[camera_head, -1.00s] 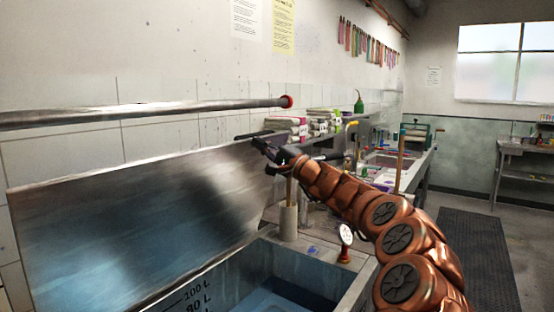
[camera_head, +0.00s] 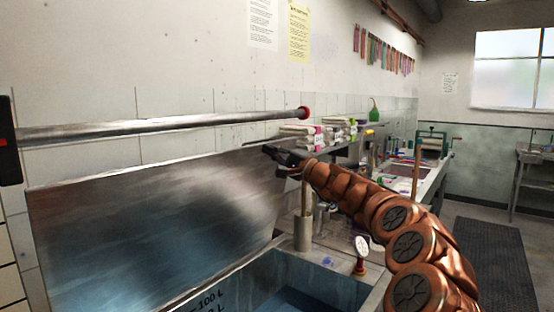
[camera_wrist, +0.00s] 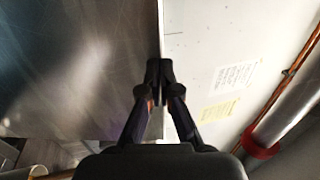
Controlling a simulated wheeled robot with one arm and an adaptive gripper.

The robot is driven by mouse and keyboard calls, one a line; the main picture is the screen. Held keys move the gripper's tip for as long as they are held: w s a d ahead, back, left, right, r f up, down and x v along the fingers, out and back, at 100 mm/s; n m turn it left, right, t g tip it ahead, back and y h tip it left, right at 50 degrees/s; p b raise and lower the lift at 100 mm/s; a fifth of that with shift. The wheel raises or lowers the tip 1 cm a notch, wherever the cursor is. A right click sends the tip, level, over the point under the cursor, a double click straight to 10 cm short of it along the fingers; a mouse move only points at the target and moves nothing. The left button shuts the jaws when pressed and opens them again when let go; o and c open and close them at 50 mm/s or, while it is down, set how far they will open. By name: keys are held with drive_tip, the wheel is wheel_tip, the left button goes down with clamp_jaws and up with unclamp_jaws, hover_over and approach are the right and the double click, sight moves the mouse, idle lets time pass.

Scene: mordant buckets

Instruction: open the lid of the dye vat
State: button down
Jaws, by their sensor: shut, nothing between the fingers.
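The dye vat (camera_head: 318,283) is at the bottom of the head view, with blue liquid and volume marks inside. Its metal lid (camera_head: 150,225) stands raised and tilted up toward the wall, so the vat is open. My gripper (camera_head: 270,151) is by the lid's upper right corner; whether it touches is unclear. In the wrist view my gripper (camera_wrist: 160,66) is shut and empty, its fingertips at the lid's edge, with the lid (camera_wrist: 75,65) filling the left side.
A metal pipe (camera_head: 170,128) with a red end runs along the wall above the lid. A dial gauge (camera_head: 361,245) and an upright cylinder (camera_head: 303,232) stand at the vat's rim. A counter with folded cloths (camera_head: 303,135) lies beyond. A dark floor mat (camera_head: 495,255) is at right.

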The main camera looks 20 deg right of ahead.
drive_tip(key=b+v, duration=0.3)
drive_tip(key=v, duration=1)
drive_tip(key=s+a+f+n+g+y, duration=0.1)
drive_tip(key=s+a+n+g, duration=0.15)
drive_tip(key=a, duration=0.45)
drive_tip(key=s+a+f+n+g+y+p, duration=0.1)
drive_tip(key=a+n+g, duration=0.15)
drive_tip(key=a, duration=0.55)
drive_tip(key=s+a+f+n+g+y, duration=0.1)
drive_tip(key=s+a+n+g+y, duration=0.15)
drive_tip(key=a, duration=0.45)
drive_tip(key=s+a+f+n+g+h+p, duration=0.2)
drive_tip(key=s+a+f+n+g+h, duration=0.25)
drive_tip(key=s+a+f+g, duration=0.65)
drive_tip(key=s+d+f+h, duration=0.3)
drive_tip(key=s+f, duration=0.3)
drive_tip(key=s, duration=0.2)
drive_tip(key=s+d+f+g+h+p, duration=0.1)
drive_tip(key=s+d+f+h, duration=0.2)
drive_tip(key=s, duration=0.6)
drive_tip(key=s+d+f+g+h+p, duration=0.1)
drive_tip(key=s+d+f+h, duration=0.2)
drive_tip(key=s+f, duration=0.5)
drive_tip(key=shift+s+d+f+n+h, duration=0.35)
drive_tip(key=shift+s+d, duration=0.2)
drive_tip(key=shift+d, duration=0.35)
